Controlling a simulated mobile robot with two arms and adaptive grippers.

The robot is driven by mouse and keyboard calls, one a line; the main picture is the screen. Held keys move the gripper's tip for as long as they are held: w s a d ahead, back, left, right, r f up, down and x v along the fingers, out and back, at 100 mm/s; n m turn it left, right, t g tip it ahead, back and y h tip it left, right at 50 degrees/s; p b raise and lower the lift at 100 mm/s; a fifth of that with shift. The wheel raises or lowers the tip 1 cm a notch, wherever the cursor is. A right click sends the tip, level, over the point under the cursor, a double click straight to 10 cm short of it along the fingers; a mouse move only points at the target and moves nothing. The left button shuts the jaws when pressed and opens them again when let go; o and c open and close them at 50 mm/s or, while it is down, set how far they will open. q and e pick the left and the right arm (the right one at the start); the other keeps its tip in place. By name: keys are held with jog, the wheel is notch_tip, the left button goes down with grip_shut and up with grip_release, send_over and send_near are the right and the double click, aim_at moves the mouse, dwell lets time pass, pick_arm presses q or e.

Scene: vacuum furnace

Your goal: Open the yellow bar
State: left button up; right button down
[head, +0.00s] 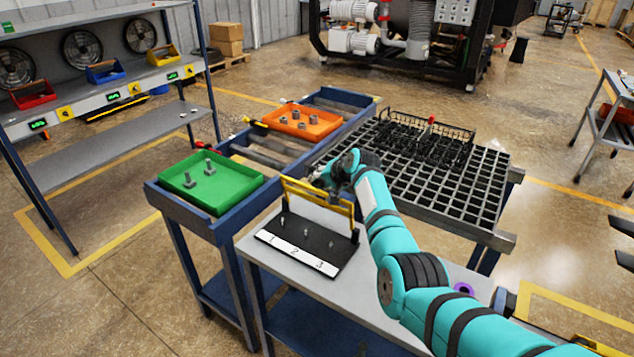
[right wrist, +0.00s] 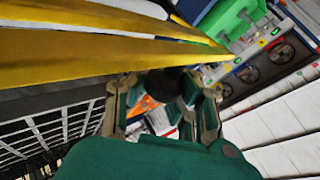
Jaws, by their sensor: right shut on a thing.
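The yellow bar (head: 318,194) stands along the back edge of a black fixture plate (head: 325,238) on a grey table. It is raised above the plate. A white strip numbered 1, 2, 3 lies along the plate's front, with small pegs behind it. My right gripper (head: 326,178) is at the bar from behind and is shut on it; its fingertips are partly hidden in the head view. In the right wrist view the yellow bar (right wrist: 100,45) crosses the upper left, close in front of the fingers (right wrist: 163,105). My left gripper is not in view.
A green tray (head: 238,195) with metal parts stands left of the fixture, and an orange tray (head: 335,122) farther back. A black grid table (head: 480,190) with a wire basket (head: 440,135) lies behind my right arm. A purple ring (head: 463,288) sits on the grey table.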

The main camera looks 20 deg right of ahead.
jog(key=shift+w+d+r, duration=0.15)
jog(key=shift+d+r, duration=0.35)
jog(key=shift+d, duration=0.1)
jog(key=c, duration=1.7)
grip_release()
jog(key=shift+d, duration=0.1)
jog(key=o, duration=0.7)
jog(key=shift+s+d+r, duration=0.1)
jog(key=shift+s+d, duration=0.15)
jog(key=shift+s, duration=0.4)
jog(key=v, duration=1.1)
jog(key=shift+s+a+r, duration=0.15)
jog(key=shift+s, duration=0.1)
